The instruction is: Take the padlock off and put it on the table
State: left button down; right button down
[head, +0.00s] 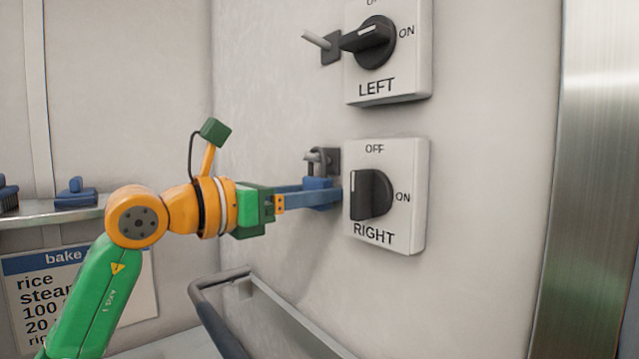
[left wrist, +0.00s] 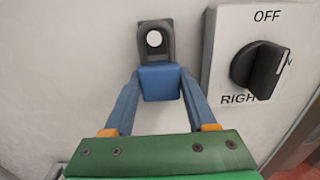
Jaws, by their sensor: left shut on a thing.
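The padlock has a blue body (head: 318,184) and a dark grey shackle. It hangs at a grey hasp plate with a peg (head: 332,157) on the wall, just left of the RIGHT switch (head: 412,165). My left gripper (head: 322,196) is shut on the padlock's body. In the left wrist view the padlock body (left wrist: 159,83) sits between the two blue fingertips, with the shackle around the pale round peg end (left wrist: 154,39) above it. Whether the shackle is open I cannot tell. My right gripper is not in view.
The LEFT switch (head: 412,75) is above, with a bare peg and plate (head: 328,46) beside it. A dark rail (head: 219,318) runs below my left arm. A shelf (head: 50,215) at the left holds blue items (head: 75,192), with a printed notice below.

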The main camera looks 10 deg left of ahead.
aim_at(310, 186)
pick_arm(q)
jog(key=shift+s+a+r+p, duration=0.2)
jog(key=shift+r+p, duration=0.2)
jog(key=shift+r, duration=0.3)
jog(key=shift+s+f, duration=0.1)
jog(key=shift+s+a+f+b, duration=0.1)
jog(key=shift+s+a+b, duration=0.4)
jog(key=shift+s+b, duration=0.05)
jog(key=shift+b+v, duration=0.5)
jog(key=shift+v, duration=1.35)
